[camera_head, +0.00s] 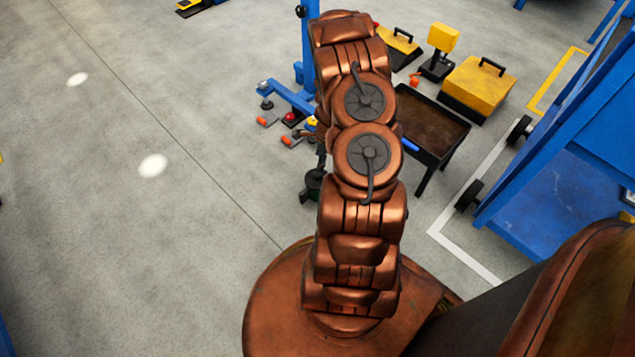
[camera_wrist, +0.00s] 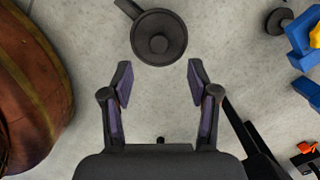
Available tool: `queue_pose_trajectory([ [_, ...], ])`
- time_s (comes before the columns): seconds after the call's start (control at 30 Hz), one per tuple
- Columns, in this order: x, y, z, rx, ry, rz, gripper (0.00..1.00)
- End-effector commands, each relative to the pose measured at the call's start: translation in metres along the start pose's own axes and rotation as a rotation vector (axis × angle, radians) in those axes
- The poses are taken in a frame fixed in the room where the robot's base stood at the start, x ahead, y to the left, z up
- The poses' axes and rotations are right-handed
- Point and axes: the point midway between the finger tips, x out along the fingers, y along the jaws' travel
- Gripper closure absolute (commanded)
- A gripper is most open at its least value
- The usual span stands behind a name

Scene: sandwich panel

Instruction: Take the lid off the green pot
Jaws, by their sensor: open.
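The green pot (camera_head: 313,183) stands on the floor just left of my arm in the head view, dark green and partly hidden by the arm. In the wrist view a dark round lid (camera_wrist: 172,34) with a knob at its centre covers the pot, and a handle sticks out to the upper left. The pot's body is hidden under the lid there. My gripper (camera_wrist: 160,80) is open and empty, with the lid ahead of its fingertips, centred between them and apart from both. In the head view my arm mostly hides the gripper.
A blue stand (camera_head: 290,97) with red and orange items is close beyond the pot. A dark tray table (camera_head: 436,122) stands right of my arm, with yellow toolboxes (camera_head: 478,85) behind it. A blue wheeled frame (camera_head: 545,200) is at the right. The floor at left is clear.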

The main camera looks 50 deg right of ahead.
Motion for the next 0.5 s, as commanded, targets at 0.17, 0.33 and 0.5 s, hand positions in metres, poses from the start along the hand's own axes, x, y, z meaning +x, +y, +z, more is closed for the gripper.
queue_pose_trajectory([
  [0.17, 0.019, 0.0, -0.003, 0.014, 0.001, -0.001, 0.4],
  [0.33, 0.031, -0.001, -0.003, 0.012, 0.001, -0.003, 0.4],
  [0.5, 0.045, 0.0, -0.005, 0.013, 0.0, -0.003, 0.4],
])
